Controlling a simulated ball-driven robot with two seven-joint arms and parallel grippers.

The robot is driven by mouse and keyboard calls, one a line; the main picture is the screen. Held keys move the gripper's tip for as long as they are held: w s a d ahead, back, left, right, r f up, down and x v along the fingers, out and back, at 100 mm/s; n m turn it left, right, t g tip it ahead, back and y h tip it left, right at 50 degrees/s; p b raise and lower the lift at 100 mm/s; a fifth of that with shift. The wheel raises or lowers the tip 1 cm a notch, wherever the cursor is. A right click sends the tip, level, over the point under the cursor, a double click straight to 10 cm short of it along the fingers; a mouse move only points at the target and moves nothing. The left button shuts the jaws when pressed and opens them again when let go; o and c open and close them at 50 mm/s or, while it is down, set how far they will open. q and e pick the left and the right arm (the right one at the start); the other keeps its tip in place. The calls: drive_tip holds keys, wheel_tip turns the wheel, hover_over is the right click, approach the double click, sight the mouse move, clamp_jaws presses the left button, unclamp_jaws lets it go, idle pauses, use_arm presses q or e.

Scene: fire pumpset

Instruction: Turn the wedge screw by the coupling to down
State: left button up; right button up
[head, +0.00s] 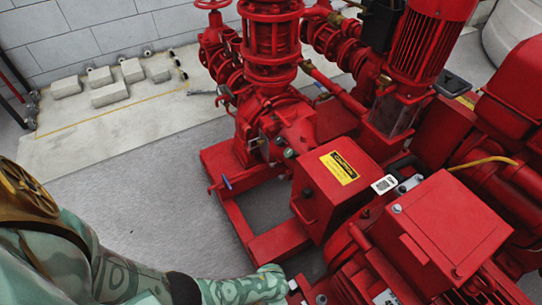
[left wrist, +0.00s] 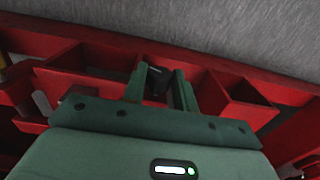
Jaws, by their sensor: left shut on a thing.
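My left arm reaches in from the lower left in the head view, and its hand is at the red motor's lower left edge by the base frame. In the left wrist view the two green fingers of my left gripper (left wrist: 164,78) are shut on a small dark piece, the wedge screw (left wrist: 157,84), mostly hidden between them. Its turn angle cannot be read. The coupling is under or beside the red guard box (head: 325,190) with a yellow caution label and cannot be seen itself. My right gripper is in neither view.
The red base frame (head: 280,240) runs below the guard box. The red motor (head: 440,235) stands to the right, and red pump pipes and valves (head: 270,50) rise behind. Grey floor (head: 130,190) is open to the left. Several pale blocks (head: 108,94) lie by the wall.

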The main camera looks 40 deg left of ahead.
use_arm(q)
drive_tip(key=shift+a+g+h, duration=0.25)
drive_tip(key=shift+g+h, duration=0.15)
drive_tip(key=shift+h, duration=0.6)
drive_tip(key=shift+f+h, duration=0.1)
drive_tip(key=shift+h, duration=0.2)
drive_tip(key=shift+a+h+b, duration=0.1)
drive_tip(key=shift+h+b, duration=0.2)
drive_tip(key=shift+b, duration=0.1)
drive_tip(key=shift+w+f+g+h+b, duration=0.1)
drive_tip(key=shift+g+h+b, duration=0.3)
drive_tip(key=shift+h, duration=0.2)
drive_tip(key=shift+a+h, duration=0.15)
drive_tip(key=shift+h, duration=0.15)
drive_tip(key=shift+h+b, duration=0.3)
drive_tip(key=shift+b, duration=0.05)
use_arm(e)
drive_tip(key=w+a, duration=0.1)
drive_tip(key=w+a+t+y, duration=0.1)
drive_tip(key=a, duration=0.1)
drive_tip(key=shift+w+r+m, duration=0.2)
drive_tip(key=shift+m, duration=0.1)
